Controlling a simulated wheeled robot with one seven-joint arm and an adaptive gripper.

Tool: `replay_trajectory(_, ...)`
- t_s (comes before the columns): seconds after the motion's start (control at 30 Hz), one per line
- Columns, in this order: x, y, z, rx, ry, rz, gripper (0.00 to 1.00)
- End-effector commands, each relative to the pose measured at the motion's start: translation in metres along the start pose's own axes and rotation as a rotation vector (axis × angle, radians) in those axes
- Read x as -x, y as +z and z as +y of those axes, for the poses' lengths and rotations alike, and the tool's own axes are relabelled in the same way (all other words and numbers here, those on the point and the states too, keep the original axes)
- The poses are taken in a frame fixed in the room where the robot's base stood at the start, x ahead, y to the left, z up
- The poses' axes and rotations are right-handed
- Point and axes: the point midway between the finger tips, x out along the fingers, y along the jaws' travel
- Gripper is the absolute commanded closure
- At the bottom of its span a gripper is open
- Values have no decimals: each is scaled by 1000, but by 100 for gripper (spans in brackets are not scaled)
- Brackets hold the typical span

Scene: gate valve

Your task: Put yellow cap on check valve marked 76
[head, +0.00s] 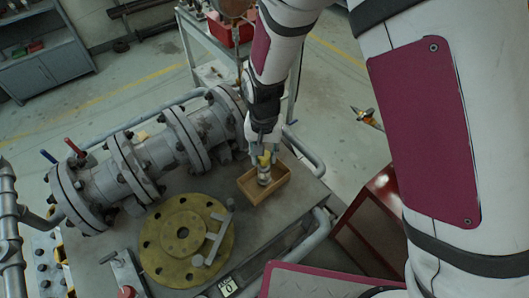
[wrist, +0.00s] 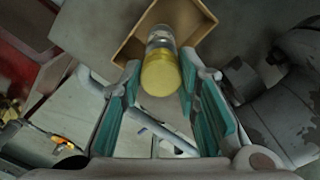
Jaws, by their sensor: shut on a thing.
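The yellow cap (wrist: 160,76) is between the teal-padded fingers of my gripper (wrist: 160,66) in the wrist view, its round end facing the camera. In the head view the yellow cap (head: 264,160) shows just below my gripper (head: 264,150). The cap is in line with the end of a silvery metal cylinder, likely the check valve (head: 264,178), also in the wrist view (wrist: 161,38). The cylinder stands in a small wooden tray (head: 247,188). I cannot tell whether the cap is seated on it. No number 76 is readable.
A large grey flanged valve and pipe (head: 150,160) lies left of the tray on the metal table (head: 300,205). A yellow round flange (head: 165,262) with a grey T-shaped piece (head: 212,241) lies nearer. A pipe rail (head: 305,153) runs along the table edge.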

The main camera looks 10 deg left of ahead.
Motion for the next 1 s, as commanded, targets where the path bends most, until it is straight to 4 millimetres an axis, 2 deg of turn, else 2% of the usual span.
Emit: replay_trajectory(1.0,-8,0,0,0,0,0,81)
